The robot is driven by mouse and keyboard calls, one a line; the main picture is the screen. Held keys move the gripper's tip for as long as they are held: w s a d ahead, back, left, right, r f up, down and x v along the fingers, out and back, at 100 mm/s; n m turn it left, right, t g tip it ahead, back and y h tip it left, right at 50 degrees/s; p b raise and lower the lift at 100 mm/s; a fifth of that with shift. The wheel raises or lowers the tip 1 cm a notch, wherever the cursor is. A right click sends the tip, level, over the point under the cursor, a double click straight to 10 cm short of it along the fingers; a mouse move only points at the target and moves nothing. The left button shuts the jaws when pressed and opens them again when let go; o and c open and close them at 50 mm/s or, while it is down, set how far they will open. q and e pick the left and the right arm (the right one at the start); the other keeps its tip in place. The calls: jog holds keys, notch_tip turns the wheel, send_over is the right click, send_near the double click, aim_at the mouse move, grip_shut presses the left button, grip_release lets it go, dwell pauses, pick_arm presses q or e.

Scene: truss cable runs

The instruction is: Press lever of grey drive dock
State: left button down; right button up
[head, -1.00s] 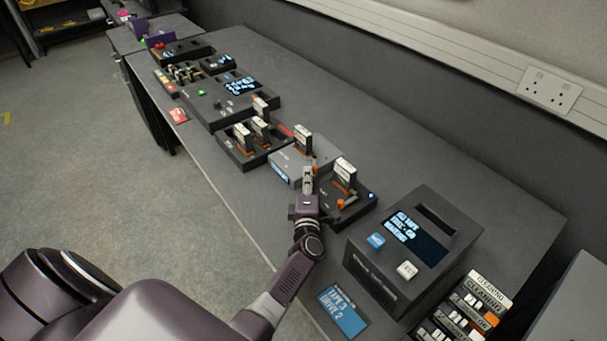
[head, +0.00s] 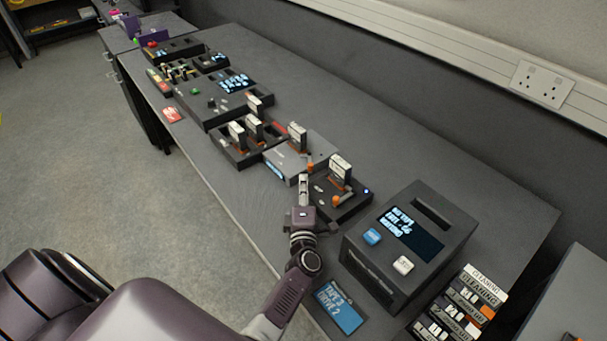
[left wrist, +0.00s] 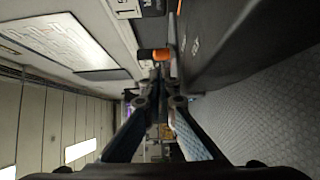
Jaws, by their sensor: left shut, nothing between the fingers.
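The grey drive dock (head: 291,160) lies mid-bench in the head view, with a white-and-orange cartridge (head: 298,137) standing in it. Its orange lever end (head: 310,168) shows at the near right corner. My left gripper (head: 304,178) is shut and empty, just in front of that lever, by the gap between the grey dock and the dark dock. I cannot tell whether it touches the lever. In the left wrist view the closed fingertips (left wrist: 158,76) are close to an orange-and-black lever end (left wrist: 155,55). My right gripper is not in view.
A dark dock (head: 322,197) with its own orange lever and cartridge stands close on the right. Beyond it is a dark box (head: 434,215) with blue and white buttons. A dark cartridge holder (head: 234,152) adjoins on the left. The bench's back strip is clear.

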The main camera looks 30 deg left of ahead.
pick_arm(q)
jog(key=shift+v, duration=1.5)
jog(key=shift+s, duration=0.1)
